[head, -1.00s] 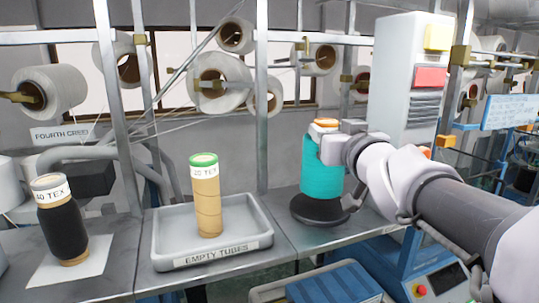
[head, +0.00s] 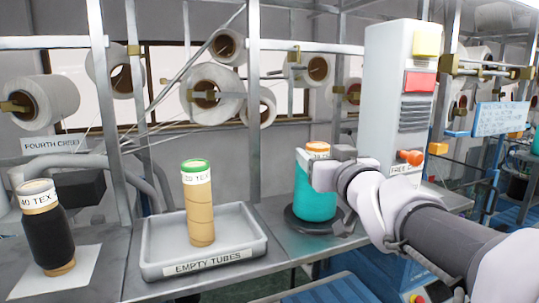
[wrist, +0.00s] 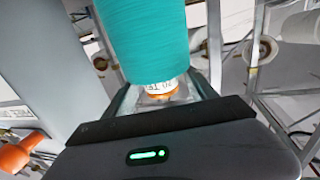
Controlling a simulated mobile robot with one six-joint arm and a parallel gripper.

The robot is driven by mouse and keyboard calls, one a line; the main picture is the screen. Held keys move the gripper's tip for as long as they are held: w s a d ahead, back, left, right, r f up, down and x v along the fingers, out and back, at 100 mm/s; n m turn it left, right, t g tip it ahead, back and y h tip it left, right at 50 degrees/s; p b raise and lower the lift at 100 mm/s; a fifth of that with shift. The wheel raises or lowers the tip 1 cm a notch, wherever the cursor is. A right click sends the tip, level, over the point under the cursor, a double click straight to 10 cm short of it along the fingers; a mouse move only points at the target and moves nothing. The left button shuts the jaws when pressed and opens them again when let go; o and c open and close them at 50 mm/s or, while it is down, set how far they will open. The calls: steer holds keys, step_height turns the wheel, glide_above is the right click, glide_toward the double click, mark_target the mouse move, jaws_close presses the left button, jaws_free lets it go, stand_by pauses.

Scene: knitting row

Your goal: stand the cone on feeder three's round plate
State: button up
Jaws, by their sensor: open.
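The teal cone (head: 314,203) stands upright on a dark round plate (head: 296,224) on the bench, right of the grey tray. Its orange top and white label show above the teal yarn. My gripper (head: 322,168) is at the cone's upper right and hides part of it. In the wrist view the cone (wrist: 148,38) is between my two fingers, its orange end near the palm. The jaws (wrist: 160,60) are open around it. No feeder number is readable by the plate, and the cone's lower edge is partly hidden.
The grey tray (head: 160,238), marked EMPTY TUBES, holds a tan tube with a green top (head: 198,205). A black cone (head: 47,235) stands at the left. A tall white cabinet (head: 390,90) and metal posts are close behind my gripper.

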steer(key=shift+r+p, duration=0.3)
steer(key=s+d+p, duration=0.1)
steer(key=s+p, duration=0.1)
steer(key=s, duration=1)
steer(key=s+d+f+m+g+h, duration=0.2)
steer(key=s+f+m+h, duration=0.1)
steer(key=f, duration=0.2)
steer(key=s+d+f+m+g+h, duration=0.2)
steer(key=d+f+m, duration=0.1)
steer(key=f, duration=0.3)
steer(key=s+a+f+g+y, duration=0.4)
steer(key=s+a+f+g, duration=0.4)
steer(key=s+f, duration=0.5)
steer(key=s+a, duration=0.1)
steer(key=a, duration=0.1)
steer(key=shift+s+a+f+y, duration=0.2)
steer(key=shift+a+f+y, duration=0.15)
steer(key=shift+a+y, duration=0.05)
